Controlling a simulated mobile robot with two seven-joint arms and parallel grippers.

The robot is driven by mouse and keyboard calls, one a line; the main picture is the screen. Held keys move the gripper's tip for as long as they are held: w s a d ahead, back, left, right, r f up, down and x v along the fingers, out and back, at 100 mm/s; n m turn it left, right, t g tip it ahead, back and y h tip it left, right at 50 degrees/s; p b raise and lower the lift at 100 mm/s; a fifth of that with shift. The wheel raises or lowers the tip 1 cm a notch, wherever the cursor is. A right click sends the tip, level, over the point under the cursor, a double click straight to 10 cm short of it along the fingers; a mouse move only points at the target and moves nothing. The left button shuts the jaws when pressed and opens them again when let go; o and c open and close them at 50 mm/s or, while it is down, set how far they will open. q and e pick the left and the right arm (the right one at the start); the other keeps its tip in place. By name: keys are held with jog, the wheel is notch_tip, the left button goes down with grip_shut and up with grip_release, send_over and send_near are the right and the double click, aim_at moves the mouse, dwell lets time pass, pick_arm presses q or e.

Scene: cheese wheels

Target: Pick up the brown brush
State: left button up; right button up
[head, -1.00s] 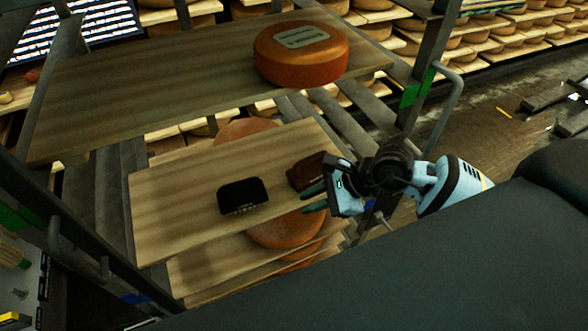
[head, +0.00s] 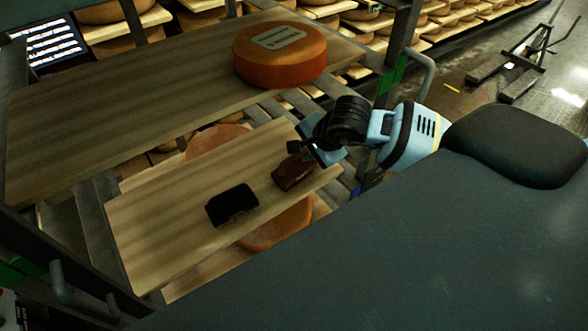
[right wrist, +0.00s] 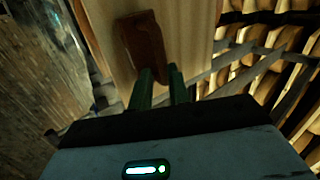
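The brown brush (head: 293,172) lies on the lower wooden board, near its right end. In the right wrist view the brown brush (right wrist: 143,45) lies on the pale board just beyond my fingertips. My right gripper (head: 302,150) is at the far right side of the brush, close to it. In the wrist view the two green fingers of my right gripper (right wrist: 160,70) stand a small gap apart with nothing between them. Whether a fingertip touches the brush I cannot tell. My left gripper is not in view.
A black brush-like block (head: 232,205) lies left of the brown brush on the lower board (head: 160,225). An upper board (head: 130,105) carries an orange cheese wheel (head: 280,60). A metal rack post with a handle (head: 425,75) stands right of the boards.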

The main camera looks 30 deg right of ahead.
aim_at(294, 157)
jog(key=shift+a+p+x, duration=0.2)
jog(key=shift+a+x, duration=0.05)
jog(key=shift+x, duration=1)
jog(key=shift+a+p+x, duration=0.15)
jog(key=shift+a+x, duration=0.05)
jog(key=shift+x, duration=1.05)
jog(key=shift+w+f, duration=0.25)
grip_shut()
